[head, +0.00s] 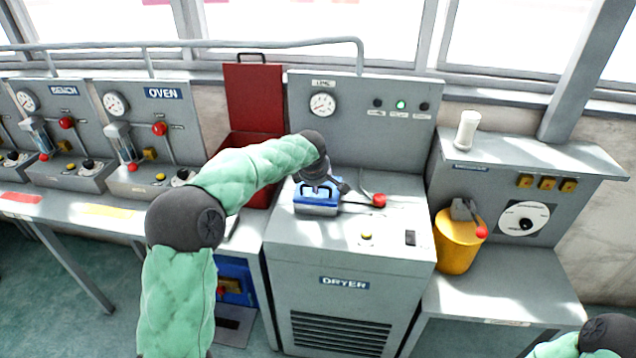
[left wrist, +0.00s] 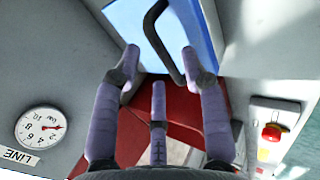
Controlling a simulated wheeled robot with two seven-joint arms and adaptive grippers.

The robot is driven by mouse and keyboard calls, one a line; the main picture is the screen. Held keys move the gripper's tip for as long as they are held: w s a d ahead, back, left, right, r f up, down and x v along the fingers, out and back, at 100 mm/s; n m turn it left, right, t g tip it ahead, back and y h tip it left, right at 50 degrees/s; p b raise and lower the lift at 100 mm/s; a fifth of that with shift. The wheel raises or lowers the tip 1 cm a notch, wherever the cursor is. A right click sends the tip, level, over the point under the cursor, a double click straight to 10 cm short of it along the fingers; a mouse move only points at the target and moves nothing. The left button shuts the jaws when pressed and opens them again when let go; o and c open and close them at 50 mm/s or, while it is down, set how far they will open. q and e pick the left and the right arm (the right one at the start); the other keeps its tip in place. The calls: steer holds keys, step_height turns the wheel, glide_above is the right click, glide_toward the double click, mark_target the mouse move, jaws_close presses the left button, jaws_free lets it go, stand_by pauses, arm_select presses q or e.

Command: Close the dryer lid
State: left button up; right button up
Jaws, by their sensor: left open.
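The dryer (head: 350,250) is a grey cabinet with a "DRYER" label. A blue lid (head: 316,205) sits on the left part of its top; I cannot tell how far it is open. In the left wrist view the blue lid (left wrist: 190,28) fills the top, with a dark bar handle (left wrist: 156,30). My left gripper (head: 330,187) is directly over the lid and partly hides it. In the left wrist view its fingers (left wrist: 160,62) are spread apart, with the handle's end between them; contact is unclear. My right gripper is out of view.
A red-knobbed lever (head: 379,200) lies right of the lid on the dryer top. A red bin with its red cover raised (head: 254,98) stands behind left. A yellow canister (head: 456,245) and a white cylinder (head: 467,130) stand right. The gauge panel (head: 360,115) rises behind.

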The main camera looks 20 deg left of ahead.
arm_select(q)
steer(key=v, duration=1.1)
stand_by(1.9)
